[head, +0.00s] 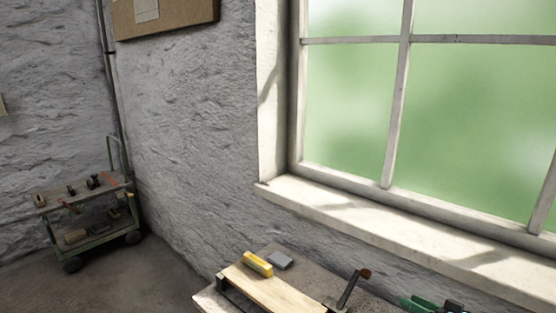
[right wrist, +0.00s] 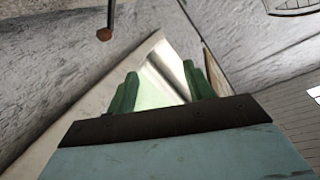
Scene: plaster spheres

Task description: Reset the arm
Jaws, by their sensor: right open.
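My right gripper (head: 432,304) shows at the bottom edge of the head view, right of the bench, as green fingers partly cut off by the frame. In the right wrist view the two green fingers (right wrist: 160,72) stand apart with nothing between them. The window and rough wall lie beyond them. My left gripper is in neither view. No plaster sphere shows.
A workbench (head: 207,302) below the window carries a pale board (head: 272,287), a yellow block (head: 257,264), a grey block (head: 281,260) and a dark crank with a reddish knob (head: 352,287). The window sill (head: 350,213) is bare. A tool trolley (head: 85,206) stands at left.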

